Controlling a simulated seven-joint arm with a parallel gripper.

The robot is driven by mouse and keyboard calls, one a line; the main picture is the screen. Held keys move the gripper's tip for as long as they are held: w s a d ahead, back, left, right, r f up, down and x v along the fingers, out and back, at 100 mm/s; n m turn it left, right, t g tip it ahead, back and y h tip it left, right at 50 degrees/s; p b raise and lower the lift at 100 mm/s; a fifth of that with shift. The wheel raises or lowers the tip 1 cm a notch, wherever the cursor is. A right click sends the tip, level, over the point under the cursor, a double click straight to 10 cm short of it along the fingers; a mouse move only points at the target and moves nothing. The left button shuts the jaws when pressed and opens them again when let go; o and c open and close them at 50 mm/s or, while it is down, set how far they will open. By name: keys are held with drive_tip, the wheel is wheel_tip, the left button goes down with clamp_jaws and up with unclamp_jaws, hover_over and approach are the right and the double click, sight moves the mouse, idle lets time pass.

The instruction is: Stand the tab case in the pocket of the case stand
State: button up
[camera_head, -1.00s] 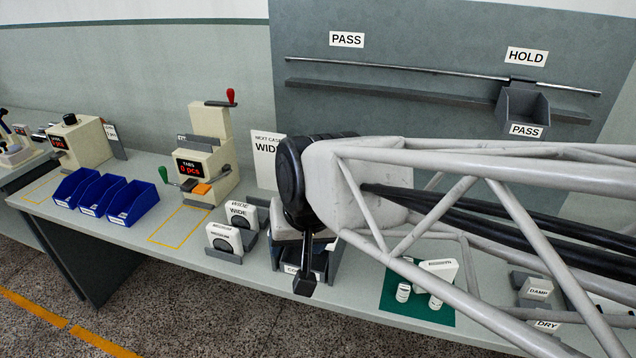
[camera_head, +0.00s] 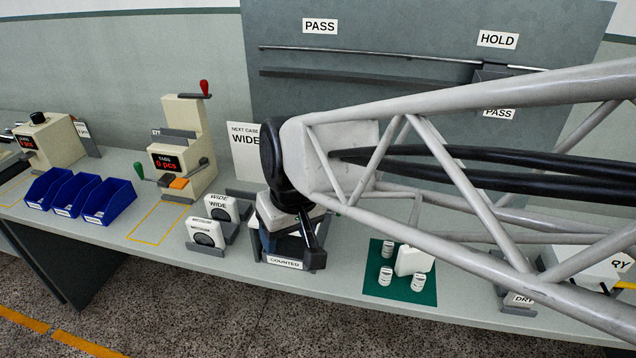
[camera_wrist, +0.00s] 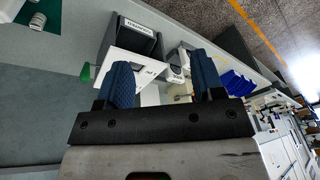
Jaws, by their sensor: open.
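My gripper (camera_head: 304,225) is low over the dark box labelled COUNTED (camera_head: 284,262) and hides much of it. In the wrist view my gripper (camera_wrist: 160,70) is open, with its two blue fingers apart. A white piece with a small dark marking (camera_wrist: 142,66) shows beyond and between the fingers, by the dark COUNTED box; I cannot tell whether it is gripped or which case it is. White cases labelled WIDE (camera_head: 218,207) and MEDIUM (camera_head: 206,233) stand upright in grey holders to the left. I cannot tell for sure which holder is the case stand.
A green mat (camera_head: 372,284) with a white box (camera_head: 412,261) and several small white cylinders lies to the right. A NEXT CASE WIDE sign (camera_head: 245,150) stands behind. Blue bins (camera_head: 108,203) and a counting machine (camera_head: 180,150) are at left. My arm crosses the right side.

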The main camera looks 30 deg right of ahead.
drive_tip(key=w+d+f+y, duration=0.2)
drive_tip(key=w+d+f, duration=0.2)
drive_tip(key=w, duration=0.3)
drive_tip(key=n+g+h, duration=0.2)
drive_tip(key=n+h, duration=0.1)
drive_tip(key=n, duration=1.1)
hover_over(420, 246)
wheel_tip(420, 246, down, 11)
drive_tip(key=shift+w+d+f, duration=0.1)
drive_tip(key=shift+d+f, duration=0.05)
drive_tip(key=shift+f, duration=0.05)
drive_tip(key=shift+f, duration=1.3)
drive_tip(key=shift+f, duration=2.6)
